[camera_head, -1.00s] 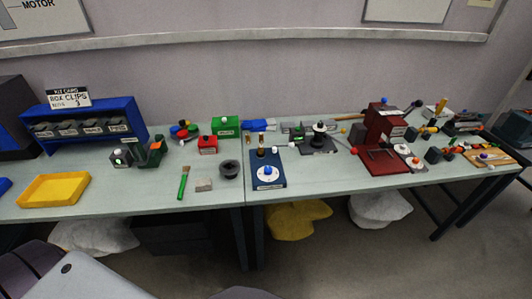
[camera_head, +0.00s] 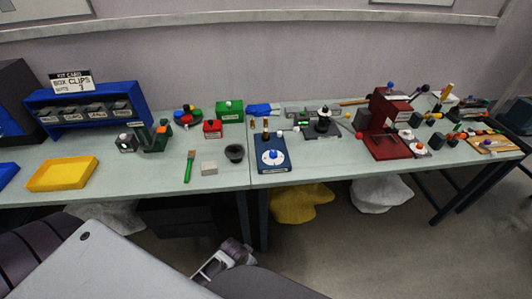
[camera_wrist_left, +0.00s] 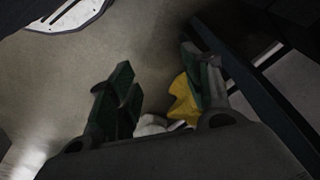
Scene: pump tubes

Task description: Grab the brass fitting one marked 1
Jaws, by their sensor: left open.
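Two small brass-coloured pieces (camera_head: 252,125) stand near the back of the table, behind the blue board. A taller dark and brass piece (camera_head: 265,137) stands on the blue board (camera_head: 271,168). No mark 1 is readable on either, so I cannot tell which is fitting one. My left gripper (camera_wrist_left: 165,100) is open and empty in the left wrist view, its two green-grey fingers apart, with floor and bags beyond. A grey gripper part (camera_head: 222,262) shows low in the head view, in front of the table and below its top; its fingertips are unclear there. My right gripper is not in view.
The table's front edge (camera_head: 215,195) lies between the grey part and the tabletop. A green-handled brush (camera_head: 189,167), a grey block (camera_head: 209,168) and a dark cup (camera_head: 234,153) stand left of the blue board. A yellow bag (camera_head: 300,203) lies under the table.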

